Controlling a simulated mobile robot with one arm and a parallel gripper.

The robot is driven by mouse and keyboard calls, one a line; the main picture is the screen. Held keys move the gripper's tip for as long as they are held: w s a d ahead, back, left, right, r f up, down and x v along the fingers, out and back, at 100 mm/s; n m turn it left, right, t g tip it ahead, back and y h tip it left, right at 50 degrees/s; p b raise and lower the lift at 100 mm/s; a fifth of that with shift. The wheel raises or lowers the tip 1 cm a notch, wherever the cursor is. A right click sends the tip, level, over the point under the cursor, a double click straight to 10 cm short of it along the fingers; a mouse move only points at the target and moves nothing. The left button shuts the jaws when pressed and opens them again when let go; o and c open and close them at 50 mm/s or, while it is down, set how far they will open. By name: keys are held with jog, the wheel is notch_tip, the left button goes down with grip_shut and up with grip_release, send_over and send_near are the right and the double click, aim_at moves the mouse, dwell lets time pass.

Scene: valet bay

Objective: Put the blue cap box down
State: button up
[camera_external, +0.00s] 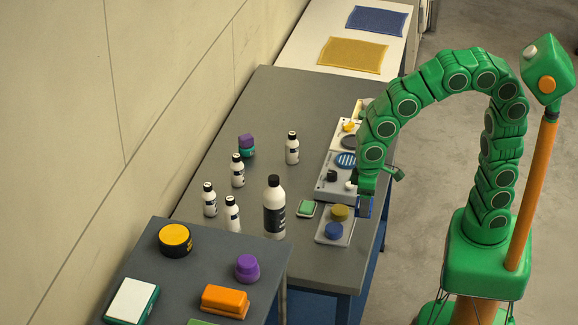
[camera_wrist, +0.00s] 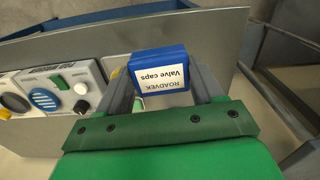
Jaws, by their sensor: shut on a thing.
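The blue cap box (camera_wrist: 158,60) has a white label reading "ROADVEK Valve caps" and sits between the two fingers of my gripper (camera_wrist: 162,82) in the wrist view. My gripper (camera_external: 367,200) is shut on it. In the external view the box (camera_external: 364,208) shows as a small blue patch under the green wrist, by the right edge of the grey bench (camera_external: 230,110). I cannot tell whether the box touches the bench top.
A tray with a yellow and a blue round piece (camera_external: 334,236) lies just left of the box. Grey panels with knobs (camera_external: 330,188) line the bench's right side.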

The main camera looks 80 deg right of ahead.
jog(key=w+d, duration=0.6)
jog(key=shift+m, duration=0.4)
jog(key=w+a+f, duration=0.1)
jog(key=w+f, duration=0.2)
jog(key=w, duration=0.1)
jog(key=w+a+f, duration=0.1)
jog(key=w+f, duration=0.2)
jog(key=w, duration=0.1)
jog(key=w+a+f, duration=0.1)
jog(key=w+f, duration=0.2)
jog(key=w, duration=0.1)
jog(key=shift+w+f, duration=0.1)
jog(key=shift+w, duration=0.25)
jog(key=shift+w+a+f, duration=0.1)
jog(key=shift+w+f, duration=0.1)
jog(key=shift+f, duration=1.7)
jog(key=o, duration=0.8)
jog(key=shift+c, duration=0.2)
